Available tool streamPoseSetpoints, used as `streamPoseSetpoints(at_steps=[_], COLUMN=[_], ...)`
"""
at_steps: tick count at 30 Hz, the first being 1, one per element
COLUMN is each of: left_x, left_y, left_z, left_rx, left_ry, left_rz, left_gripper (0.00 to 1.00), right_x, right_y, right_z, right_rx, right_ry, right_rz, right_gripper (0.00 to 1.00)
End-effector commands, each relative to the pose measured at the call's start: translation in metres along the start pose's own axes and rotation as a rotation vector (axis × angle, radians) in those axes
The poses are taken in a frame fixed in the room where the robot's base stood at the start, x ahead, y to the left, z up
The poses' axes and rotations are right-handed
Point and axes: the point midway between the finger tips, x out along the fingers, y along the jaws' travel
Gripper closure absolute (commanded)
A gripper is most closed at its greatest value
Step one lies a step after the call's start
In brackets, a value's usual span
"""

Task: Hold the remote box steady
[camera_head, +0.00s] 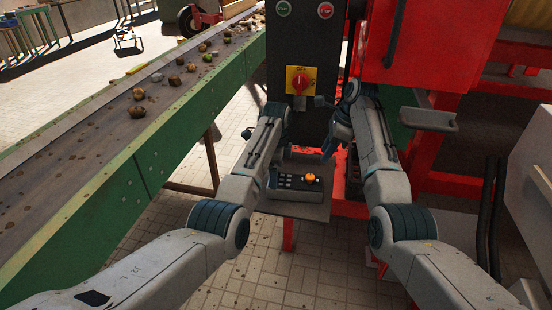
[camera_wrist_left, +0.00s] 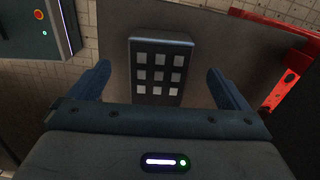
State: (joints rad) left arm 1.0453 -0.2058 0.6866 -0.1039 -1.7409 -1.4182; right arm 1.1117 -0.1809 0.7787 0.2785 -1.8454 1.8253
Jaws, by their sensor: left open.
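The remote box (camera_head: 296,188) is dark, with pale keys and an orange button, and lies on a small grey shelf (camera_head: 300,210) in the head view. In the left wrist view a dark box with a grid of pale keys (camera_wrist_left: 160,66) lies between my left fingers, with gaps at both sides. My left gripper (camera_wrist_left: 158,72) is open and not touching it.
A dark control post (camera_head: 300,45) with a red OFF switch (camera_head: 299,82) stands behind the shelf. A green-sided conveyor (camera_head: 120,185) with several potatoes runs along the left. Red machinery (camera_head: 430,45) fills the right.

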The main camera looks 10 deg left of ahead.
Motion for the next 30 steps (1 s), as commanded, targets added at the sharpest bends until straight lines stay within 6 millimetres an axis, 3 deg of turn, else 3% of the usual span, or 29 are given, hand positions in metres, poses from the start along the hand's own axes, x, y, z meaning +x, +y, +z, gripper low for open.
streamPoseSetpoints(at_steps=[3, 9, 20, 21, 30], left_x=[0.021, 0.043, 0.049, 0.049, 0.049], left_y=[0.001, 0.000, 0.000, 0.000, 0.000], left_z=[0.000, 0.001, 0.001, 0.001, 0.001], left_rx=[0.000, 0.000, 0.000, 0.000, 0.000], left_ry=[-0.001, -0.001, 0.000, 0.000, 0.000], left_rz=[0.003, 0.001, -0.001, -0.001, -0.001], left_gripper=[0.02, 0.02, 0.02, 0.04, 0.60], right_x=[0.000, 0.000, 0.000, 0.000, 0.000], right_y=[0.000, 0.000, 0.000, 0.000, 0.000], right_z=[0.000, 0.000, 0.000, 0.000, 0.000], right_rx=[0.000, 0.000, 0.000, 0.000, 0.000], right_ry=[0.000, 0.000, 0.000, 0.000, 0.000], right_rz=[0.000, 0.000, 0.000, 0.000, 0.000], right_gripper=[0.64, 0.64, 0.64, 0.64, 0.62])
